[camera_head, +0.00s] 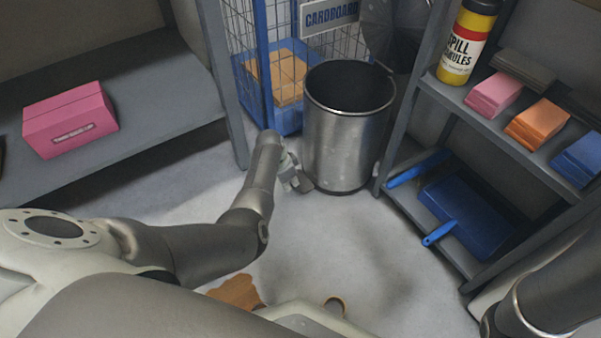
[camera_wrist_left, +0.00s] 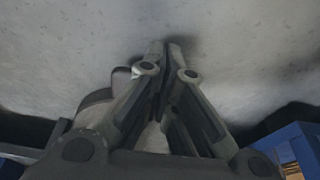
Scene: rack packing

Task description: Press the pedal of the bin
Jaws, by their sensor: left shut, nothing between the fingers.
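A round metal bin (camera_head: 348,140) stands on the floor at the back, beside the right-hand shelf. Its lid (camera_head: 393,35) is raised behind the open dark mouth. My left gripper (camera_head: 303,186) is low at the bin's front left foot. The pedal cannot be made out clearly; the gripper may cover it, and I cannot tell whether they touch. In the left wrist view the left gripper's fingers (camera_wrist_left: 165,50) are together and empty, close over the grey floor. My right gripper is not in view.
A blue wire cage (camera_head: 262,60) with cardboard in it stands left of the bin. The right shelf (camera_head: 450,95) is close to the bin and holds a spill granules canister (camera_head: 466,45) and a blue dustpan (camera_head: 468,215). A brown scrap (camera_head: 237,290) lies on the floor.

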